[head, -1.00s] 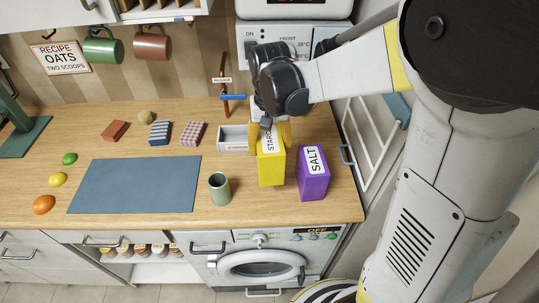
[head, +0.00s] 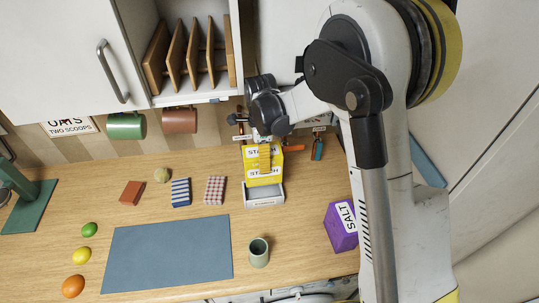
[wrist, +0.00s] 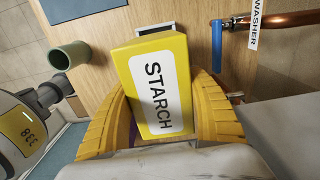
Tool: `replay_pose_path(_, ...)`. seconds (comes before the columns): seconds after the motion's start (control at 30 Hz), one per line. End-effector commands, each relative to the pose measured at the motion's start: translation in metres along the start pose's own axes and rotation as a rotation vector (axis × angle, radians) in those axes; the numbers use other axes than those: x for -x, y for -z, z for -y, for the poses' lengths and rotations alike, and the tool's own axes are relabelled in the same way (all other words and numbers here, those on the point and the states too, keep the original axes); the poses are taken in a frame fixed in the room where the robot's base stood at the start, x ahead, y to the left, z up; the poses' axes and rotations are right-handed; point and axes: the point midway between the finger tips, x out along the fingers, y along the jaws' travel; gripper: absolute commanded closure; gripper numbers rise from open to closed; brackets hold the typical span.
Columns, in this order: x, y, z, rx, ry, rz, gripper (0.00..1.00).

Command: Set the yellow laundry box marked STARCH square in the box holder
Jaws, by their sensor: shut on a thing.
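The yellow STARCH box (head: 263,176) is upright in the head view, over the back part of the small white box holder (head: 265,201). Its lower end meets the holder's outline; I cannot tell whether it is inside or just above. My gripper (head: 265,155) is shut on the box from above. In the wrist view, its yellow ribbed fingers press both sides of the STARCH box (wrist: 157,84), with the label between them.
A purple SALT box (head: 341,227) stands to the right and a green cup (head: 259,252) in front. Striped (head: 180,192) and checked (head: 215,190) blocks are left of the holder. A pipe with a blue handle (wrist: 216,47) is close to the box. The blue mat (head: 168,254) is bare.

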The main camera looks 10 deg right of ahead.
Motion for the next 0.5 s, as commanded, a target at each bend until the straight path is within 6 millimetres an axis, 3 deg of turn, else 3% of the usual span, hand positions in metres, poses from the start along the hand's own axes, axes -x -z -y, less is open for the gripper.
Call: replay_pose_path(0.5, -0.004, -0.0025, 0.0005, -0.006, 0.0, 0.0, 0.8)
